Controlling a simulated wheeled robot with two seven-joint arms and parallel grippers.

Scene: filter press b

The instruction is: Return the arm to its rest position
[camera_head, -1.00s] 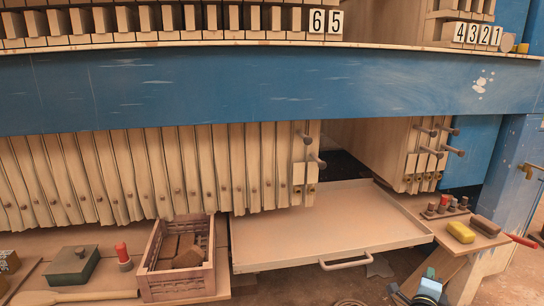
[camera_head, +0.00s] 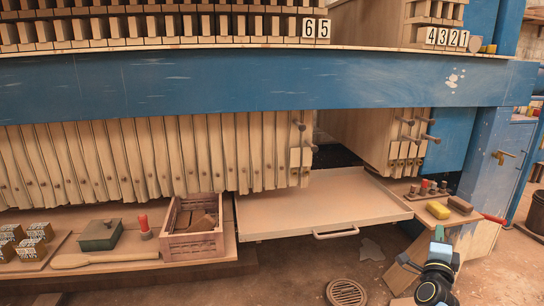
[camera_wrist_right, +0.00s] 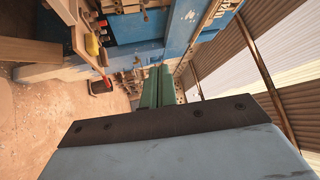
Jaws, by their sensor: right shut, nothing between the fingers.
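My right gripper (camera_head: 439,233) is at the lower right of the head view, in front of the small side bench and over the floor. Its green fingers (camera_wrist_right: 158,88) show in the right wrist view, side by side, shut and empty. They touch nothing that I can see. My left gripper is not in view. The filter press (camera_head: 270,85) spans the head view, with a blue beam and a row of pale plates below it.
A pale tray (camera_head: 320,205) with a front handle juts out under the press. A wooden crate (camera_head: 192,245) and a green box (camera_head: 100,235) stand on the left bench. A yellow sponge (camera_head: 438,210) lies on the side bench. Open floor (camera_head: 290,280) with a round drain (camera_head: 346,292) lies in front.

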